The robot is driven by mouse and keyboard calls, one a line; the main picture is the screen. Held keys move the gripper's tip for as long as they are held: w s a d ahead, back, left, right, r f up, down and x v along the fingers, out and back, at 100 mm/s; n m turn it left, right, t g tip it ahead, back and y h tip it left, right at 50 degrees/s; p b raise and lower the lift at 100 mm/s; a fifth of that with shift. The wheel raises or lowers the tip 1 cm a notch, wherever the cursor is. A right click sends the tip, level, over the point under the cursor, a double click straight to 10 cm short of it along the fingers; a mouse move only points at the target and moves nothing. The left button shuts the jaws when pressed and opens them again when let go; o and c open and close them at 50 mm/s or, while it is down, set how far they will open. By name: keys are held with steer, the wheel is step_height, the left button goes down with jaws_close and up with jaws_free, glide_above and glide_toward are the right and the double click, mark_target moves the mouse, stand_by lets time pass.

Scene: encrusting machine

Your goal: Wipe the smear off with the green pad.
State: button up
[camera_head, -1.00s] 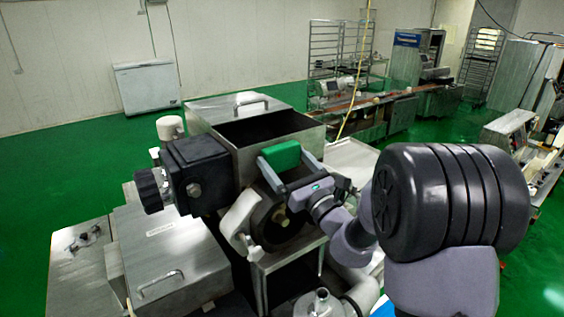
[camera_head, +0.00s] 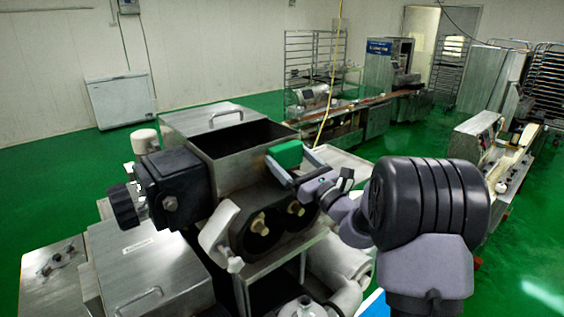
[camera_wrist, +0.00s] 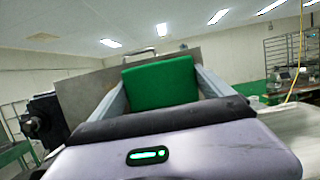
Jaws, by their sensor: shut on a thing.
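The green pad (camera_head: 286,154) is held between the fingers of my gripper (camera_head: 291,163), in front of the upper right part of the steel hopper (camera_head: 232,160). In the wrist view the green pad (camera_wrist: 161,82) sits between the two grey fingers of my gripper (camera_wrist: 164,84), with the hopper wall behind it. I cannot tell whether the pad touches the hopper. I cannot make out the smear in either view.
Below the pad is the machine's front with two dark round openings (camera_head: 262,222). A black motor block (camera_head: 172,190) stands at the left of the hopper. A steel lidded box (camera_head: 150,275) is at lower left. Open green floor (camera_head: 400,150) lies behind.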

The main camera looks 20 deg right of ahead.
mark_target(250, 161)
steer(key=shift+w+d, duration=0.1)
steer(key=shift+d, duration=0.15)
steer(key=shift+a+f+b, duration=0.15)
steer(key=shift+a+b, duration=0.35)
steer(key=shift+s+a+b, duration=0.3)
steer(key=shift+s+a, duration=0.35)
steer(key=shift+a, duration=0.8)
steer(key=shift+s+a+b, duration=0.25)
steer(key=shift+s+a, duration=0.45)
steer(key=shift+a, duration=0.8)
steer(key=shift+s+a+b, duration=0.3)
steer(key=shift+s+a, duration=0.35)
steer(key=shift+a, duration=0.8)
steer(key=shift+d, duration=0.1)
steer(key=shift+s+d+b, duration=0.1)
steer(key=shift+s+b, duration=0.2)
steer(key=shift+b, duration=0.05)
steer(key=shift+s+d+b, duration=0.25)
steer(key=shift+s+d, duration=0.05)
steer(key=shift+s, duration=0.45)
steer(key=shift+s+d+b, duration=0.2)
steer(key=shift+s+d, duration=0.15)
steer(key=shift+s, duration=0.4)
steer(key=shift+s+d+b, duration=0.25)
steer(key=shift+s+d, duration=0.05)
steer(key=shift+s, duration=0.45)
